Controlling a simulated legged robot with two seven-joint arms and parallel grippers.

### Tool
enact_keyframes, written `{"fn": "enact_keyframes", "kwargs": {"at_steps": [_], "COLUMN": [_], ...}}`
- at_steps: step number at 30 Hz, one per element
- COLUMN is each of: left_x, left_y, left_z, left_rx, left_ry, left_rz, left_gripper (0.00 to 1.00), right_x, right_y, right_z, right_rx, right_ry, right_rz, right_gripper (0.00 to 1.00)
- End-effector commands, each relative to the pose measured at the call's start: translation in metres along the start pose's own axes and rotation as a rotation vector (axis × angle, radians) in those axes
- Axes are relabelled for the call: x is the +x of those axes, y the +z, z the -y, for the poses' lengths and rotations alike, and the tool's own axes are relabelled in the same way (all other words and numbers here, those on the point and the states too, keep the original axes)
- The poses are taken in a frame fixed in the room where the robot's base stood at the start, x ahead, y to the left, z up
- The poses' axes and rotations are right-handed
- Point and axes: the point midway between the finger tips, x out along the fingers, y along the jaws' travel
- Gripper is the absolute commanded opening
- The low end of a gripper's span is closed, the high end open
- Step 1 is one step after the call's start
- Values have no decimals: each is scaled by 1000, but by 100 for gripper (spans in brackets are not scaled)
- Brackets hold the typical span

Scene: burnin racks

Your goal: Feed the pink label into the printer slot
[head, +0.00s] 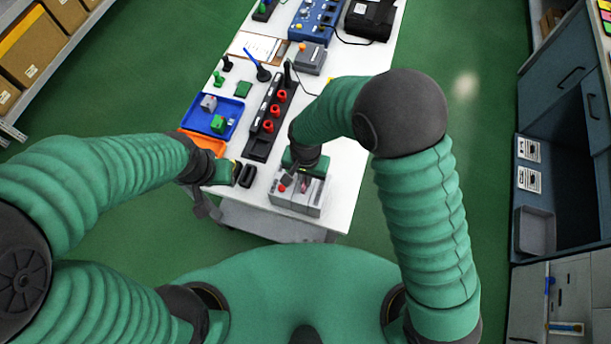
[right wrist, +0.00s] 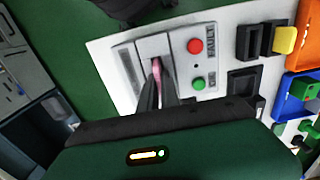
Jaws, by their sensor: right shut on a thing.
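The pink label (right wrist: 156,66) is a thin strip at my right gripper's fingertips in the right wrist view. My right gripper (right wrist: 160,84) is shut on it, right over the middle of the printer. In the head view my right gripper (head: 304,180) points down at the printer, and a small bit of pink shows there. The printer (head: 291,202) is a light grey box with a red button (right wrist: 194,46) and a green button (right wrist: 198,83). The fingers hide the label's lower end, so I cannot tell whether it is inside the slot. My left gripper (head: 236,174) is low at the table's left edge, its fingers unclear.
A black strip with several red knobs (head: 268,126), a blue tray (head: 224,128) and an orange tray (head: 204,142) lie farther back. Table to the printer's right is clear. A dark cabinet (head: 565,120) stands at the right.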

Motion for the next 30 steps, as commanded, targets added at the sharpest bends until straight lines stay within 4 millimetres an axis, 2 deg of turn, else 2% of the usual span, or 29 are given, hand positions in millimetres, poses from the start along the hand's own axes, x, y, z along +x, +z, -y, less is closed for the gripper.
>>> {"fn": "enact_keyframes", "kwargs": {"at_steps": [9,10,15,25,28,30], "left_x": [5,4,4,4,6,8], "left_y": [1,1,1,1,1,2], "left_z": [0,0,0,0,0,0], "left_rx": [0,0,0,0,0,0], "left_ry": [0,0,0,0,0,0], "left_rz": [0,0,0,0,0,0], "left_gripper": [36,36,36,36,36,36], "right_x": [7,6,6,4,-8,-24], "right_y": [0,0,0,0,-1,-1], "right_z": [0,0,0,0,1,1], "right_rx": [0,0,0,0,0,0], "right_ry": [0,0,0,-1,-2,-4], "right_rz": [0,0,0,-1,-3,-4], "right_gripper": [0,10,32,32,32,32]}}
